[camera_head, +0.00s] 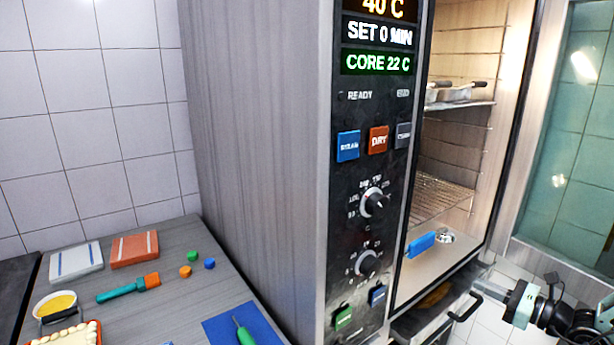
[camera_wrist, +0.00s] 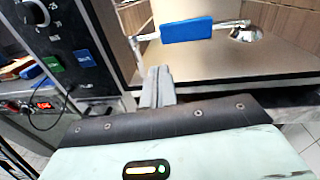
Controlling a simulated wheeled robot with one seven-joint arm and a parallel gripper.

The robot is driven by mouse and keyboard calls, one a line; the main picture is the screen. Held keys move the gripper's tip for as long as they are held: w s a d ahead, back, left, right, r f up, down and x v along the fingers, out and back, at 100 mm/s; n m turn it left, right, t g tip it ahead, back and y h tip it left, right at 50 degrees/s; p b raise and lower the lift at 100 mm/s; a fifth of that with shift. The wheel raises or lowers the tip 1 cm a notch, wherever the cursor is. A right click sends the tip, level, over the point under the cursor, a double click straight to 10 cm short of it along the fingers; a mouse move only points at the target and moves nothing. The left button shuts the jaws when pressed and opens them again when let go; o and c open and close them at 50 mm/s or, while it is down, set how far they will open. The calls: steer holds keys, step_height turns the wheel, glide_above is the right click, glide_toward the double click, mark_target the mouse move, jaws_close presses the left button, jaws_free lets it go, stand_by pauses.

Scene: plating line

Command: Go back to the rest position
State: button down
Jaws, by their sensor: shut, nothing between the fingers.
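My gripper (camera_wrist: 158,82) shows in the wrist view with its two grey fingers together and nothing between them. They point toward the open oven chamber, in front of its lower front edge. In the head view my gripper (camera_head: 504,295) is at the lower right, outside the oven, near the drawer handle. Its pale green body shows there, but the fingertips are small and hard to make out.
The oven (camera_head: 263,150) stands open, its glass door (camera_head: 570,140) swung right. A blue handle (camera_head: 421,244) and a metal dome (camera_head: 445,236) are low in the chamber; a pan (camera_head: 452,93) sits on an upper rack. The left counter (camera_head: 165,250) holds small items.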

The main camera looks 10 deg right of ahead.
steer(key=s+a+r+n+g+y, duration=0.1)
steer(key=a+r+n+g, duration=0.1)
steer(key=a+n+g, duration=0.55)
steer(key=s+a+r+n+g+y, duration=0.1)
steer(key=s+a+r+n+g, duration=0.2)
steer(key=a, duration=0.8)
steer(key=a+r+n+g+y, duration=0.2)
steer(key=a+n+g, duration=0.35)
steer(key=a, duration=0.35)
steer(key=s+a+r+n+h, duration=0.3)
steer(key=s+a+n+h, duration=0.3)
steer(key=s+n, duration=0.4)
steer(key=s+a+r+n+h+b, duration=0.1)
steer(key=s+a+r+n+h, duration=0.3)
steer(key=s+n, duration=0.6)
steer(key=a+n+h, duration=0.1)
steer(key=a+h, duration=0.1)
steer(key=a, duration=0.1)
steer(key=shift+a+n+b, duration=0.3)
steer(key=shift+a, duration=0.05)
steer(key=shift+w, duration=0.1)
